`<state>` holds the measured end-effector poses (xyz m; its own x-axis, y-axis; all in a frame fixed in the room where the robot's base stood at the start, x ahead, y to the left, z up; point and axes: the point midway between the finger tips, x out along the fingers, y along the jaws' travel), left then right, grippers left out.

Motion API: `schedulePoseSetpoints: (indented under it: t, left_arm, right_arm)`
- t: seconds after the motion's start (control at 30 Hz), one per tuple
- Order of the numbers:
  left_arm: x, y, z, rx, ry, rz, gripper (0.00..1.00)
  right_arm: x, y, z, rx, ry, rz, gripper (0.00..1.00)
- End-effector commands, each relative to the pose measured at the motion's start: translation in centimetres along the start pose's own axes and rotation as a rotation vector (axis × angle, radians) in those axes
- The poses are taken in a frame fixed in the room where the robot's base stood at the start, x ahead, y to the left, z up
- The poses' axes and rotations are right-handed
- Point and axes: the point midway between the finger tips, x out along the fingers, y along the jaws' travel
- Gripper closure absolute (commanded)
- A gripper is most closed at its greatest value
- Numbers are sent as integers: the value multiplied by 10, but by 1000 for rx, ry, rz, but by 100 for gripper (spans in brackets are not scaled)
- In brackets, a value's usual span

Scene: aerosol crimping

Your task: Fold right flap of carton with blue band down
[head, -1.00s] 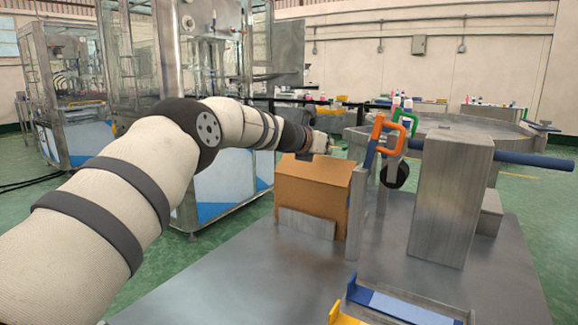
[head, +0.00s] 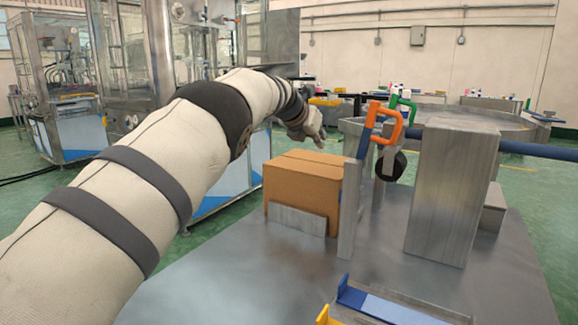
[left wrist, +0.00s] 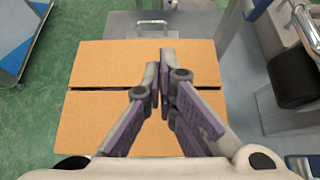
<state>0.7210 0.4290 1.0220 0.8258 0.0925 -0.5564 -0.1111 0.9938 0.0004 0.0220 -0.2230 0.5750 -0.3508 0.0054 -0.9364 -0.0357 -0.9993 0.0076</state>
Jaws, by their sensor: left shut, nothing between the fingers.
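The brown carton (head: 301,190) stands on the steel table behind a low metal plate. No blue band shows on its visible faces. Its top looks closed in the head view. In the left wrist view two flaps lie nearly flat, the far flap (left wrist: 105,62) and the near flap (left wrist: 85,118), with a dark narrow gap between them. My left gripper (head: 319,141) is above the carton's far right part, apart from it in the head view. Its fingers (left wrist: 162,72) are shut and empty over the flaps in the left wrist view. My right gripper is out of view.
A metal post (head: 349,210) stands close to the carton's right side. An orange-handled clamp (head: 386,122) and a tall steel block (head: 453,195) are further right. A blue holder (head: 385,302) lies at the front. The table (head: 230,285) left of it is clear.

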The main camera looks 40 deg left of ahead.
Motion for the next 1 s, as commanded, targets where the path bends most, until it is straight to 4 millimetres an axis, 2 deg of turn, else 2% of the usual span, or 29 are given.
schedulePoseSetpoints:
  t: [0.37, 0.73, 0.87, 1.0]
  left_arm:
    - [-1, 0, 2, 1, -1, -1, 100]
    - [-13, 0, 15, -3, -2, 0, 100]
    - [-31, 1, 16, -8, -4, -1, 100]
    - [-63, 0, 15, -6, -4, -2, 100]
  right_arm:
    - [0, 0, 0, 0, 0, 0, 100]
    - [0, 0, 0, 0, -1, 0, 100]
    - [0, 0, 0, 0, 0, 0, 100]
    - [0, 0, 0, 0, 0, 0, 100]
